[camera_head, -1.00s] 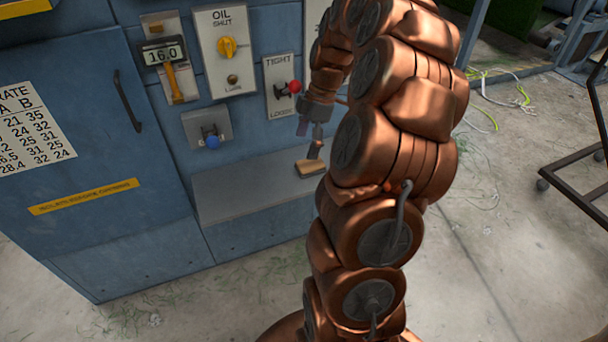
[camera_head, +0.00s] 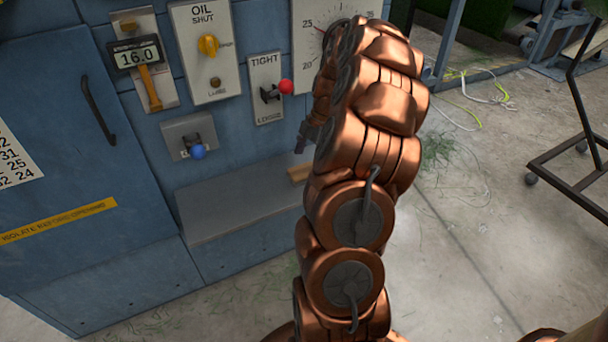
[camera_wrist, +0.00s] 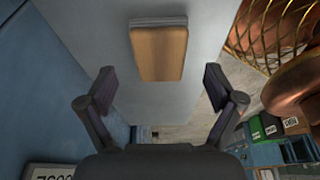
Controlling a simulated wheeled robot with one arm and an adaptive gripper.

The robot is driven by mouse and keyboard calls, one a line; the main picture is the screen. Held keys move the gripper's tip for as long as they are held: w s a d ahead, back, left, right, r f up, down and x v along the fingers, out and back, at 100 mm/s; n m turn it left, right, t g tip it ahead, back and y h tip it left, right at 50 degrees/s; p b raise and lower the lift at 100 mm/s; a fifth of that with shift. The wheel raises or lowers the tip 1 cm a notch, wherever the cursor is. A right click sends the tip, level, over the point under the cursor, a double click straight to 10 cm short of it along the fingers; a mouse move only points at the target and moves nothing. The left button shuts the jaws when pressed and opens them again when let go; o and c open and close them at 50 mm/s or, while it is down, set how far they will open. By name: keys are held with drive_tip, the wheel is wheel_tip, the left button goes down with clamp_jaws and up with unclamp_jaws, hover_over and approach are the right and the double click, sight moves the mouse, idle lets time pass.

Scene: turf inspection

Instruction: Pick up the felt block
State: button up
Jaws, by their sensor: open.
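The felt block (camera_wrist: 158,52) is a tan block with a grey layer along one edge. In the wrist view it lies on the grey ledge (camera_wrist: 95,30), ahead of my gripper (camera_wrist: 160,88) and roughly centred between its fingers. My gripper is open and empty, with a gap between its fingertips and the block. In the head view only the left end of the block (camera_head: 299,173) shows on the ledge; my arm hides the rest. One fingertip shows dimly beside my arm there, and most of the gripper is hidden.
A blue cabinet (camera_head: 80,120) rises behind the ledge. Above the ledge are a blue-knobbed lever (camera_head: 197,151), a red-knobbed lever (camera_head: 285,87), a yellow oil knob (camera_head: 208,45) and a 16.0 display (camera_head: 138,56). A dark-framed cart (camera_head: 570,185) stands right; floor between is open.

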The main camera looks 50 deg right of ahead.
sight(304, 170)
drive_tip(key=shift+x, duration=1.6)
drive_tip(key=c, duration=1.1)
drive_tip(key=shift+r, duration=0.2)
drive_tip(key=shift+c, duration=0.2)
wheel_tip(304, 170, up, 10)
drive_tip(key=p, duration=0.1)
